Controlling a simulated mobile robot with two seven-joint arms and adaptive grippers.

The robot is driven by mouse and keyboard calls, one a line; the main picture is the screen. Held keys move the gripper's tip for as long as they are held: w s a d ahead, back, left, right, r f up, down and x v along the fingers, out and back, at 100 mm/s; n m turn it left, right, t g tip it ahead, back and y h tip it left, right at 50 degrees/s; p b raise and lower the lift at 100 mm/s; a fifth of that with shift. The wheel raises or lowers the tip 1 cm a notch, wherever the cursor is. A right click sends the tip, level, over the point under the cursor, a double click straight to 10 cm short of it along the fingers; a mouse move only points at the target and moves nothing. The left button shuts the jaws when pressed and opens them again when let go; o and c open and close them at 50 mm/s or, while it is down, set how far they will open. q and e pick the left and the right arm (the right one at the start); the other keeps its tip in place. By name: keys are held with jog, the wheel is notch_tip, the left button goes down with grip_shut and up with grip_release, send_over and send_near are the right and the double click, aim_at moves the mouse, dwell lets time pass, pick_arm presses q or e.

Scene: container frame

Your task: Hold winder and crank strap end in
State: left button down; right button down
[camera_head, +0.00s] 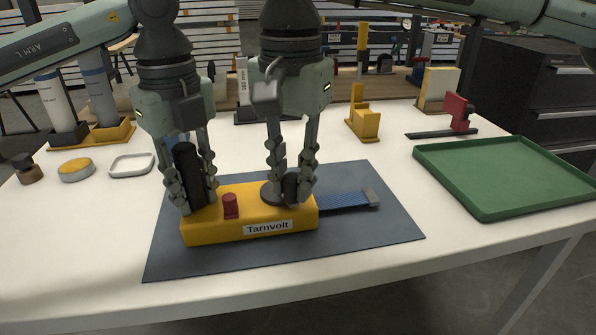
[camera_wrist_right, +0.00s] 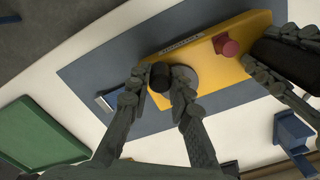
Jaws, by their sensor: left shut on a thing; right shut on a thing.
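The yellow winder (camera_head: 250,226), labelled Tarnvolt, lies on a dark blue-grey mat (camera_head: 370,235). It also shows in the right wrist view (camera_wrist_right: 222,62). My left gripper (camera_head: 192,198) is shut on the black upright handle (camera_head: 187,165) at the winder's left end. My right gripper (camera_head: 290,190) is shut on the dark crank knob (camera_head: 290,186), which also shows in the right wrist view (camera_wrist_right: 160,77). The knob stands on a round grey crank disc (camera_wrist_right: 184,79). A red button (camera_head: 231,205) sits between the grippers. The blue strap (camera_head: 340,201) sticks out of the winder's right end, with a grey end piece (camera_head: 371,196).
A green tray (camera_head: 500,208) stands at the right. A red and black tool (camera_head: 455,115) and a yellow holder (camera_head: 363,120) stand behind. A white dish (camera_head: 132,166), a yellow-topped tin (camera_head: 76,170) and a small brown jar (camera_head: 28,170) are at the left. The mat's front right is clear.

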jog(key=m, duration=0.1)
jog(key=a+m, duration=0.1)
jog(key=m, duration=0.2)
jog(key=shift+s+a+m, duration=0.2)
jog(key=shift+a+m, duration=0.05)
jog(key=shift+m, duration=0.05)
jog(key=shift+w+a+m, duration=0.1)
jog(key=shift+a+m, duration=0.25)
jog(key=shift+m, duration=0.7)
jog(key=shift+a+m, duration=0.35)
jog(key=shift+m, duration=0.7)
jog(key=c, duration=1.4)
grip_release()
jog(key=shift+o, duration=0.2)
notch_tip(320, 180, up, 12)
